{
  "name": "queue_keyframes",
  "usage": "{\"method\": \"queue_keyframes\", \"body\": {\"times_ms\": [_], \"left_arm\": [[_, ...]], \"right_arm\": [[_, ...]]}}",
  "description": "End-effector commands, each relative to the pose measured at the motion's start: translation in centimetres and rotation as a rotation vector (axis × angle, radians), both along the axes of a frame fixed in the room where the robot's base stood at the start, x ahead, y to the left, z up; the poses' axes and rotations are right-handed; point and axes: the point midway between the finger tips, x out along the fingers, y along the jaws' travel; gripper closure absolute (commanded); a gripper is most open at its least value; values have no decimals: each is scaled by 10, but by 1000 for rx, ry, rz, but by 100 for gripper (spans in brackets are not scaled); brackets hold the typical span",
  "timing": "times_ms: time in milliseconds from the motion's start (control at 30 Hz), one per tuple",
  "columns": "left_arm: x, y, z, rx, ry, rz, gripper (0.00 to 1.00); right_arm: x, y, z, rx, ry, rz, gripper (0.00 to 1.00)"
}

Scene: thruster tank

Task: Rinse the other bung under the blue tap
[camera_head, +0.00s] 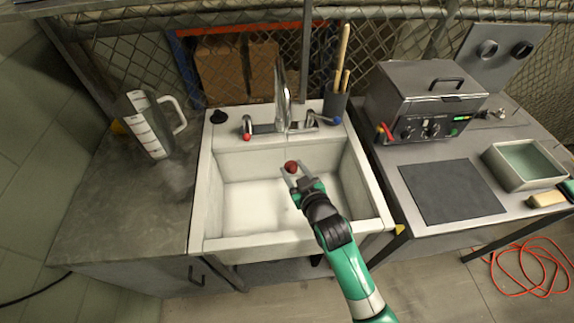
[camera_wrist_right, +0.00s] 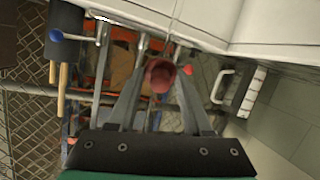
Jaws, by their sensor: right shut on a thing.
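My right gripper (camera_head: 295,172) is over the sink basin (camera_head: 250,205), below and in front of the tap spout (camera_head: 281,95). It is shut on a dark red bung (camera_head: 291,166), which also shows between the fingertips in the right wrist view (camera_wrist_right: 160,77). The tap has a blue-ended handle (camera_head: 337,119) on the right and a red-ended handle (camera_head: 247,135) on the left. I cannot tell whether water is running. A black bung-like piece (camera_head: 219,116) sits on the sink's back left corner. My left gripper is out of view.
A measuring jug (camera_head: 150,126) stands on the left counter. A dark holder (camera_head: 335,104) with wooden handles stands behind the sink. On the right are a metal tank (camera_head: 425,100), a dark mat (camera_head: 450,192) and a tray of liquid (camera_head: 500,172). The left counter's front is clear.

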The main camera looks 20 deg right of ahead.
Motion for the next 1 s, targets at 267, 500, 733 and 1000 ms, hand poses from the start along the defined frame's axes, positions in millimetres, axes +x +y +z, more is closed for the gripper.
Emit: {"method": "queue_keyframes", "body": {"times_ms": [267, 500, 733, 1000], "left_arm": [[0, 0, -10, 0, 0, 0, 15], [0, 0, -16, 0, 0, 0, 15], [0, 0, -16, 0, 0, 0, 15], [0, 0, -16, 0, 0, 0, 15]], "right_arm": [[10, 2, -1, 0, -1, 0, 100], [18, 3, -1, 0, -1, 0, 100], [19, 3, 1, 0, -1, 0, 100], [19, 3, 1, 0, -1, 0, 100]]}}
